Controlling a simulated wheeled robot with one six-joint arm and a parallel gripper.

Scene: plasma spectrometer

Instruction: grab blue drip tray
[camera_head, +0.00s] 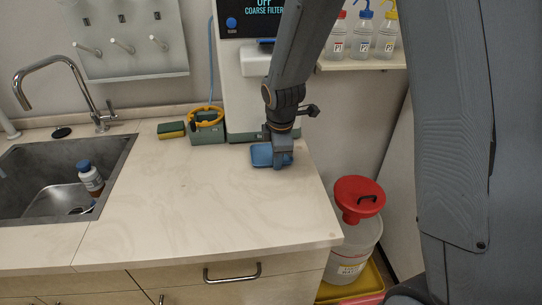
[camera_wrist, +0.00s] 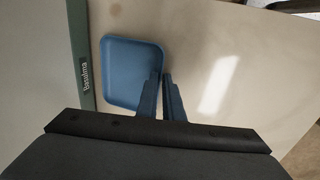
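The blue drip tray (camera_head: 261,155) is a shallow square tray with rounded corners. It lies on the counter in front of the white instrument, and I cannot tell if it is slightly lifted. It also shows in the wrist view (camera_wrist: 130,72). My gripper (camera_head: 278,165) points down at the tray's right side. In the wrist view my fingers (camera_wrist: 161,78) are close together with the tray's right rim between their tips, and look shut on it. The exact contact at the rim is partly hidden by the fingers.
The instrument (camera_head: 246,100) stands behind the tray. A green holder (camera_head: 208,132) and a sponge (camera_head: 171,130) are to its left. The sink (camera_head: 50,160) is far left. A red-lidded container (camera_head: 358,195) stands beyond the counter's right edge. The counter front is clear.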

